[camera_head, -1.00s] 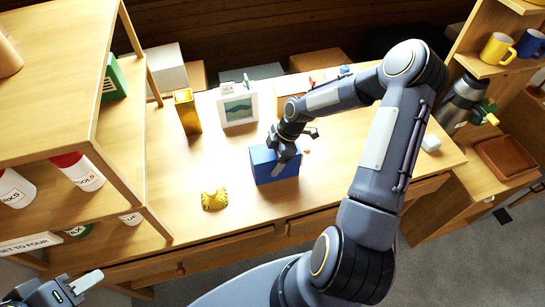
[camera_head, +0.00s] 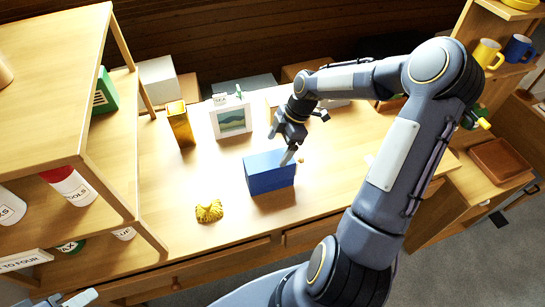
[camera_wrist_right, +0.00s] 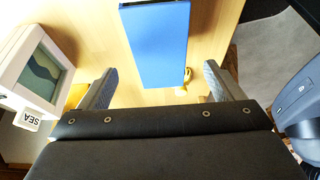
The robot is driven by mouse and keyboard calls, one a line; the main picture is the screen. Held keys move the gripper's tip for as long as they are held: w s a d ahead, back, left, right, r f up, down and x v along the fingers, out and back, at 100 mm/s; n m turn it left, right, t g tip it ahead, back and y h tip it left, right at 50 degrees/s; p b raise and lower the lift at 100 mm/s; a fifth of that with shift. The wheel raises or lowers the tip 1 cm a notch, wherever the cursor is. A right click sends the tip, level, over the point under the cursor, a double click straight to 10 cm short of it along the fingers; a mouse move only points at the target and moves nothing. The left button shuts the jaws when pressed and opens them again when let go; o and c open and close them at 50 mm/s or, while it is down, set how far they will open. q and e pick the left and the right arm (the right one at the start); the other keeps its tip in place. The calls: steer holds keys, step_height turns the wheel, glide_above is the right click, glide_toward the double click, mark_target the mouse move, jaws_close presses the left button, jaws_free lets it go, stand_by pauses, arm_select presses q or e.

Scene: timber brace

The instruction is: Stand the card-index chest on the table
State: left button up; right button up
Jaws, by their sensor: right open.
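The card-index chest appears to be the blue box (camera_head: 270,178), which rests on the wooden table (camera_head: 235,215) near its middle. A small round brass-coloured knob (camera_wrist_right: 181,90) shows at one end of the chest in the right wrist view. My right gripper (camera_head: 282,143) is open and empty, just behind and above the chest. In the wrist view its two fingers (camera_wrist_right: 160,72) are spread wider than the chest, which lies beyond their tips. My left gripper (camera_head: 75,299) is cut off at the bottom left corner, so its jaws cannot be read.
A gold shell-like ornament (camera_head: 209,211) lies left of the chest. A framed picture (camera_head: 231,118) and a gold box (camera_head: 180,124) stand behind it. A wooden shelf (camera_head: 60,75) bounds the left. A brown tray (camera_head: 500,162) lies at right. The table's front is mostly clear.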

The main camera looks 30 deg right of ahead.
steer(key=shift+v, duration=0.9)
steer(key=s+a+r+m+t+h, duration=0.2)
steer(key=s+a+r+m, duration=0.55)
steer(key=s+r, duration=0.35)
steer(key=s+a+r+m+t+y, duration=0.1)
steer(key=s+a+m, duration=0.3)
steer(key=s+m, duration=0.5)
steer(key=shift+s+r+t+y, duration=0.3)
steer(key=shift+s+t, duration=0.25)
steer(key=shift+t, duration=0.25)
